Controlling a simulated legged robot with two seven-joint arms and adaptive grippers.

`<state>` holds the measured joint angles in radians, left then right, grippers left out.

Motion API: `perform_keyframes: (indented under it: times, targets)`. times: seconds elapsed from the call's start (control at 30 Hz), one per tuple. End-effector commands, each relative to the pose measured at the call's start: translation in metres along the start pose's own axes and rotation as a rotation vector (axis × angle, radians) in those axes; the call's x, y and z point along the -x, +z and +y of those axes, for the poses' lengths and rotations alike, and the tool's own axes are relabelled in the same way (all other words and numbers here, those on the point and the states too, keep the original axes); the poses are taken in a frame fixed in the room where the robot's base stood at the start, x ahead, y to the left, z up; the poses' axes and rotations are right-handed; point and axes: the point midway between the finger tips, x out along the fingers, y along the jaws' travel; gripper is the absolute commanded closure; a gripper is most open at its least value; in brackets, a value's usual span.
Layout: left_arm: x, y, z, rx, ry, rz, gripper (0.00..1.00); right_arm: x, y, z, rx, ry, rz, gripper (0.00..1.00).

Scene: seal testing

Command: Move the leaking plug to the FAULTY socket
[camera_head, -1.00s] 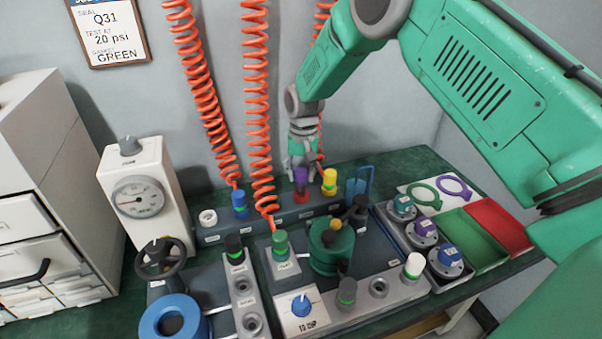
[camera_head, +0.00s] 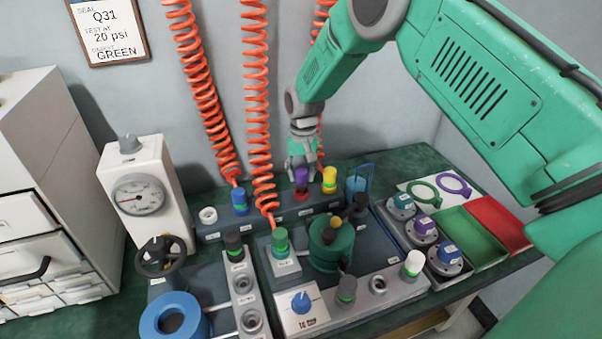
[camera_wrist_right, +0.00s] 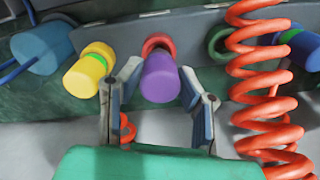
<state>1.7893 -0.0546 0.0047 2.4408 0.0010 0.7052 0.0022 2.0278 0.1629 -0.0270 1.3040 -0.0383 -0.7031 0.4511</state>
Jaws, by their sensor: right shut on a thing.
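A purple plug (camera_head: 301,176) with a red ring at its base stands in the back row of sockets. It also shows in the right wrist view (camera_wrist_right: 160,78), between the two fingers. My right gripper (camera_head: 302,165) reaches down from behind and is shut on this plug; in the wrist view the gripper (camera_wrist_right: 160,105) has a finger on each side of it. The plug still sits at the back rail (camera_head: 265,222). The socket labels are too small to read, so I cannot tell which is FAULTY. My left gripper is not in view.
A yellow plug (camera_head: 329,180) and a blue plug (camera_head: 239,202) with green rings flank the purple one. Orange coiled hoses (camera_head: 257,110) hang close by. A green tank (camera_head: 331,243) stands in front.

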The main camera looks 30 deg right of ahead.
Motion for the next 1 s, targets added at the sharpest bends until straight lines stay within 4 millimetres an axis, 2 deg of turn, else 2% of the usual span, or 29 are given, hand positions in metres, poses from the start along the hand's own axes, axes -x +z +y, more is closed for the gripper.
perform_keyframes:
  times: [0.93, 0.97, 1.0]
  targets:
    - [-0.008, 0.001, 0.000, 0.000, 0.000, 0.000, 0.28, -0.019, 0.000, 0.000, 0.000, 0.000, 0.001, 1.00]
    - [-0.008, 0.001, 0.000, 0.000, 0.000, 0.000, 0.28, -0.019, 0.000, 0.000, 0.000, 0.000, 0.001, 0.66]
    - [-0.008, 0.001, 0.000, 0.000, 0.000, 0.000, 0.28, -0.019, 0.000, 0.000, 0.000, 0.000, 0.001, 0.52]
